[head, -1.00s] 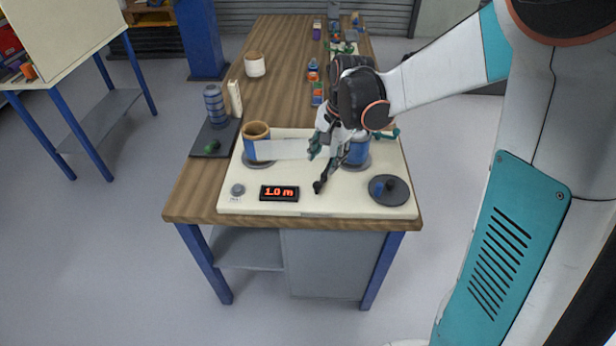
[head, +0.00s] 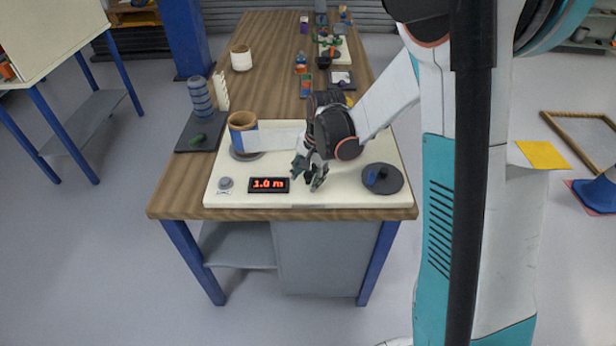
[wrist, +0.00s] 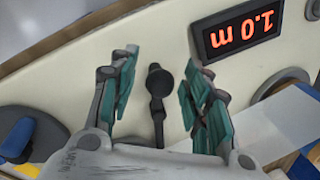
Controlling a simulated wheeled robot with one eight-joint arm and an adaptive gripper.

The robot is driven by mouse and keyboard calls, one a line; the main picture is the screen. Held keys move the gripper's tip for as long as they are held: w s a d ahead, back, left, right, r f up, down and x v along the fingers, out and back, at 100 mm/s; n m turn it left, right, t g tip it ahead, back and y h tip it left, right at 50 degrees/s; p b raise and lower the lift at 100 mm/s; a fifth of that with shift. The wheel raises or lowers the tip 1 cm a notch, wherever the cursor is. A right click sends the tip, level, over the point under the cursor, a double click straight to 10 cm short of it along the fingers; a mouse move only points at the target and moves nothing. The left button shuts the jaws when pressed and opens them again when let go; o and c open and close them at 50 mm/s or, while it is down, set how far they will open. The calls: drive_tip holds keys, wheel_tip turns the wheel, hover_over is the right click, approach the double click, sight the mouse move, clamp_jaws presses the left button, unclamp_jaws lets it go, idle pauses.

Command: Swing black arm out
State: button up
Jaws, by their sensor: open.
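The black arm (wrist: 157,100) lies on the cream board (wrist: 60,85), its round knob end between my gripper's fingers in the wrist view. My gripper (wrist: 160,75) is open, with a finger on either side of the arm and visible gaps. In the head view my gripper (head: 309,176) is low over the board, right of the red "1.0 m" display (head: 269,185), and mostly hides the black arm. The left film roll (head: 244,134) has a brown core. A pale film strip (head: 280,137) runs from it toward my gripper. The right roll is hidden behind my arm.
A dark disc with a blue knob (head: 383,178) sits at the board's right; a grey button (head: 226,183) is at left. A white cup (head: 241,58) and small items stand farther back.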

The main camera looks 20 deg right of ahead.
clamp_jaws()
drive_tip(key=shift+d, duration=0.1)
drive_tip(key=d+n, duration=0.1)
drive_tip(key=n, duration=0.1)
drive_tip(key=s+d+n, duration=0.1)
drive_tip(key=n, duration=0.1)
drive_tip(key=shift+g, duration=0.3)
drive_tip(key=shift+s+d+n+g+y, duration=0.1)
drive_tip(key=shift+d+n+g+y, duration=0.1)
drive_tip(key=shift+d+n, duration=0.45)
drive_tip(key=shift+d+n+g+y, duration=0.1)
drive_tip(key=shift+d+n+y, duration=0.15)
drive_tip(key=shift+n, duration=0.6)
drive_tip(key=shift+d, duration=0.1)
